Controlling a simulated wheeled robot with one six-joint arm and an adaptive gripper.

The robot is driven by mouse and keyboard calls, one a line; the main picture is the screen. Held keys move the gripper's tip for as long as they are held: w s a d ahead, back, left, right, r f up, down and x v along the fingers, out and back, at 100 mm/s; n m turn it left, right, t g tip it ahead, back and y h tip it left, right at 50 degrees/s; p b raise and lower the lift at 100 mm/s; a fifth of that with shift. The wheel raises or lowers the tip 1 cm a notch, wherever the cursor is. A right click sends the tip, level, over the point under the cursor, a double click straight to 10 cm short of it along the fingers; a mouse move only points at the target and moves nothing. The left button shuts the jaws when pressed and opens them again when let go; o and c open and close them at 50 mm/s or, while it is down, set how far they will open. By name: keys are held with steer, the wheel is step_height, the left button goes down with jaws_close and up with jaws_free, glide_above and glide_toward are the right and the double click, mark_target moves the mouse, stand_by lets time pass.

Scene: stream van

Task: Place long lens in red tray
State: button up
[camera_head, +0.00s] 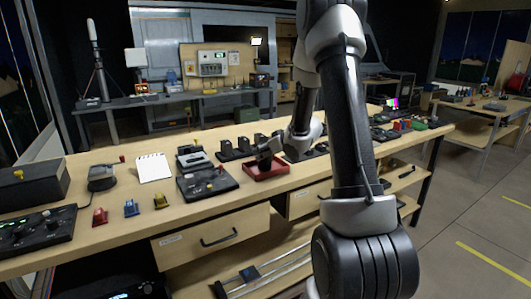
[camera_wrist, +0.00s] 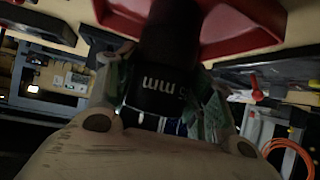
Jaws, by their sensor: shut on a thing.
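The red tray (camera_head: 254,174) sits on the wooden workbench, near the middle of the head view. Its red rim also fills the top of the wrist view (camera_wrist: 122,18). My gripper (camera_head: 268,150) is at the tray, reaching in from the right. In the wrist view my gripper (camera_wrist: 163,80) is shut on a dark lens (camera_wrist: 165,95) with "mm" lettering that appears upside down. The lens overlaps the tray in the wrist view; I cannot tell whether it touches the tray floor. In the head view it is too small and dark to separate clearly.
A black control box (camera_head: 207,183) stands just left of the tray. Several dark upright items (camera_head: 240,146) stand behind it. My arm hides part of the bench to the right.

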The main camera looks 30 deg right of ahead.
steer(key=shift+f, duration=0.1)
steer(key=o, duration=1.4)
steer(key=shift+c, duration=0.2)
